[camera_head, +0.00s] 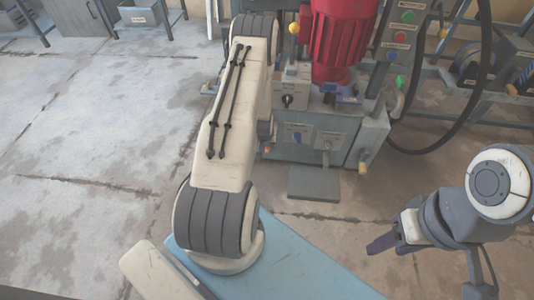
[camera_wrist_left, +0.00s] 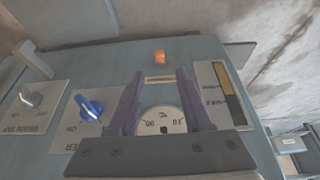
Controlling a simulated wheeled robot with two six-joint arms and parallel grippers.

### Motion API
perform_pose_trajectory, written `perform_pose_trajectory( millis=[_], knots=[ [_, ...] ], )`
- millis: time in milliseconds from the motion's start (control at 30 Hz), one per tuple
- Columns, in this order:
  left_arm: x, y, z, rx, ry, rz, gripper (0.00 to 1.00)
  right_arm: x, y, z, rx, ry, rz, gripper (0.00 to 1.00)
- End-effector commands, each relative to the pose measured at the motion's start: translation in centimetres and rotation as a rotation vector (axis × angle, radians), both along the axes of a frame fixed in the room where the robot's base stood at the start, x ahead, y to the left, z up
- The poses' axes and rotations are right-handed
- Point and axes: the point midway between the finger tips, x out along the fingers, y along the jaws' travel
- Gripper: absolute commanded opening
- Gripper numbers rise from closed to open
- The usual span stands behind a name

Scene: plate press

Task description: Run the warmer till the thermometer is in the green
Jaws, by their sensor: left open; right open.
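The warmer's blue knob (camera_wrist_left: 88,107) sits on a plate in the left wrist view; "ER" and "ON" are readable, and its pale mark points up-left. It also shows in the head view (camera_head: 297,134). A round white dial (camera_wrist_left: 163,122), probably the thermometer, shows between my left fingers. Its lower part is hidden; I see no green or needle clearly. An orange lamp (camera_wrist_left: 160,57) glows above it. My right gripper (camera_head: 384,243) is open, away from the machine.
A gauge with a yellow column (camera_wrist_left: 231,92) is right of the dial. A drain tap knob (camera_wrist_left: 30,96) is at the left. A red motor (camera_head: 342,35) and a button box (camera_head: 403,32) with a hanging cable stand above the machine. The left floor is clear.

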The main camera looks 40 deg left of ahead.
Motion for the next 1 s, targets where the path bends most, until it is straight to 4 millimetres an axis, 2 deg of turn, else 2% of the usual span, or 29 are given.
perform_pose_trajectory(
  millis=[33, 300, 500, 800, 933, 1000],
  knots=[
    [0.3, 0.2, -1.7, -0.001, 0.002, 0.000, 0.50, 0.0, 0.0, -1.1, 0.000, 0.000, 0.000, 0.50],
    [1.9, 1.1, -5.9, -0.001, 0.002, -0.001, 0.50, 0.0, 0.0, -3.5, 0.000, 0.000, 0.000, 0.50],
    [2.4, 1.4, -7.1, -0.001, 0.003, -0.001, 0.50, 0.0, 0.0, -4.2, 0.000, 0.000, 0.000, 0.50],
    [2.5, 1.4, -7.1, -0.001, 0.003, -0.001, 0.50, 0.0, 0.0, -4.1, 0.000, 0.000, 0.000, 0.50],
    [2.5, 1.4, -7.1, -0.001, 0.003, -0.001, 0.00, 0.0, 0.0, -4.1, 0.000, 0.000, 0.000, 0.50],
    [2.5, 1.4, -7.1, -0.001, 0.003, -0.001, 0.00, 0.0, 0.0, -4.1, 0.000, 0.000, 0.000, 0.50]
  ],
)
